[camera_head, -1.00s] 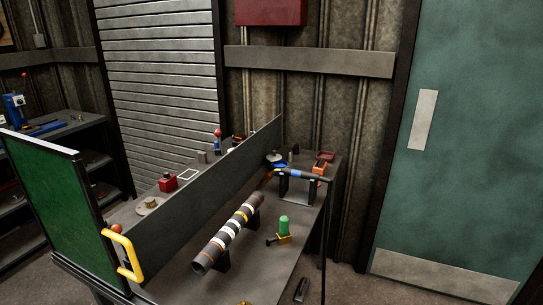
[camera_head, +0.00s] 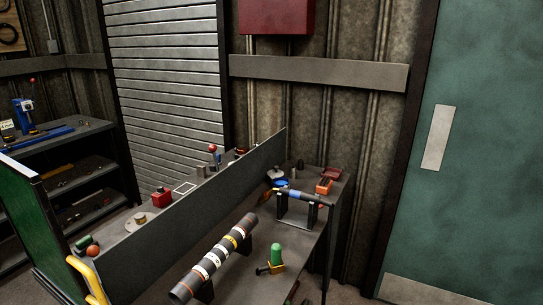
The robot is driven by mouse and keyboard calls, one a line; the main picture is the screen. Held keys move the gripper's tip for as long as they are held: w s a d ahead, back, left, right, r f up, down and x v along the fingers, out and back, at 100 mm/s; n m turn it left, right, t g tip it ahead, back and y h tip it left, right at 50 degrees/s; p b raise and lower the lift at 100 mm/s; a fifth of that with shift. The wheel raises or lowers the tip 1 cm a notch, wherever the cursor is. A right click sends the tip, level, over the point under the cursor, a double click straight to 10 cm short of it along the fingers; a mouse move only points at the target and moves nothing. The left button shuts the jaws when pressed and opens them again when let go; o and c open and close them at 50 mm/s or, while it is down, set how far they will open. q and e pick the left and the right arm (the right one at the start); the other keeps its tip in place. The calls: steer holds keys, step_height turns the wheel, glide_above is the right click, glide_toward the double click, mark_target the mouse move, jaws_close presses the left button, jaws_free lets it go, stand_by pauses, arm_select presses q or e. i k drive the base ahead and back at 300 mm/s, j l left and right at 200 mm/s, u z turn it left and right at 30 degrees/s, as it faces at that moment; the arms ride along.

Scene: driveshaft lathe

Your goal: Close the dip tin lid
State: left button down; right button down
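A small orange-red container (camera_head: 323,187) is at the far right end of the bench, with a dark red flap-like piece (camera_head: 332,174) just behind it. It may be the dip tin with its lid raised, but it is too small to be sure. Neither of my grippers shows in the head view.
A tall grey divider panel (camera_head: 200,205) runs along the bench. A striped shaft (camera_head: 215,262) and a green-topped piece (camera_head: 276,254) are right of it. A green panel with a yellow handle (camera_head: 88,280) is at the front left. A blue-tooled shelf (camera_head: 70,140) stands far left.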

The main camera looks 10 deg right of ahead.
mark_target(276, 173)
steer(key=i+l, duration=0.2)
steer(key=i+l+u, duration=0.15)
steer(key=l, duration=0.3)
steer(key=i+l, duration=0.15)
steer(key=l, duration=0.15)
steer(key=i+l+u, duration=0.15)
steer(key=l, duration=0.2)
steer(key=i+l, duration=0.15)
steer(key=l, duration=0.2)
steer(key=i+l+u, duration=0.1)
steer(key=l, duration=0.3)
steer(key=i+l+u, duration=0.1)
steer(key=l, duration=0.25)
steer(key=i+l, duration=0.2)
steer(key=l, duration=0.2)
steer(key=i+j+u, duration=0.05)
